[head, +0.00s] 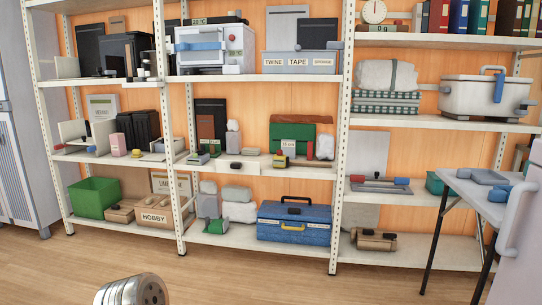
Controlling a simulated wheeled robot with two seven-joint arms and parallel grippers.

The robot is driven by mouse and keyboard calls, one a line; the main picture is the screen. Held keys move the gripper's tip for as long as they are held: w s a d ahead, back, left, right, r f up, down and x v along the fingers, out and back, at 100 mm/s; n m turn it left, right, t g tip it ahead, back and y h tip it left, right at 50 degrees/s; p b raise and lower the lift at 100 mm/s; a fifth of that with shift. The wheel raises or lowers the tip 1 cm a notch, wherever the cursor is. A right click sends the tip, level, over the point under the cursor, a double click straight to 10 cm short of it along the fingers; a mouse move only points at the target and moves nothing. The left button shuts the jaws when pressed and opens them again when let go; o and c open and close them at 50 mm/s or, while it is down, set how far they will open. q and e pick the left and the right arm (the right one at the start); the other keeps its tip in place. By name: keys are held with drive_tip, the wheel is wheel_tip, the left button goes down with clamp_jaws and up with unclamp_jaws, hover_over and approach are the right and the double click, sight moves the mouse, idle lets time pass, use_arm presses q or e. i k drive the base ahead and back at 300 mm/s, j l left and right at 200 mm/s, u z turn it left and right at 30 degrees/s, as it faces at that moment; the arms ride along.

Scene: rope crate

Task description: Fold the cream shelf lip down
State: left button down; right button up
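A tall cream shelf unit (342,150) stands against an orange wall. Another pale piece (143,83) juts from the front edge of the upper left shelf. I cannot tell which is the task's lip, or whether either is up or down. Neither of my grippers is in view; only a rounded grey metal part, seemingly mine, shows at the bottom left.
Small items lie close to the middle-shelf lip, including a yellow and black one (281,161). A blue toolbox (294,222) stands on the shelf below. A folding table (470,190) stands at the right. The wooden floor (250,280) in front is clear.

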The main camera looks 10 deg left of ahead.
sight(236, 168)
drive_tip(key=i+j+z, duration=0.15)
drive_tip(key=i+j, duration=0.15)
drive_tip(key=i+j+z, duration=0.1)
drive_tip(key=i+j, duration=0.2)
drive_tip(key=j, duration=0.15)
drive_tip(key=i+j+z, duration=0.15)
drive_tip(key=i+j, duration=0.15)
drive_tip(key=j, duration=0.15)
drive_tip(key=i+j+z, duration=0.15)
drive_tip(key=j, duration=0.3)
drive_tip(key=i, duration=0.1)
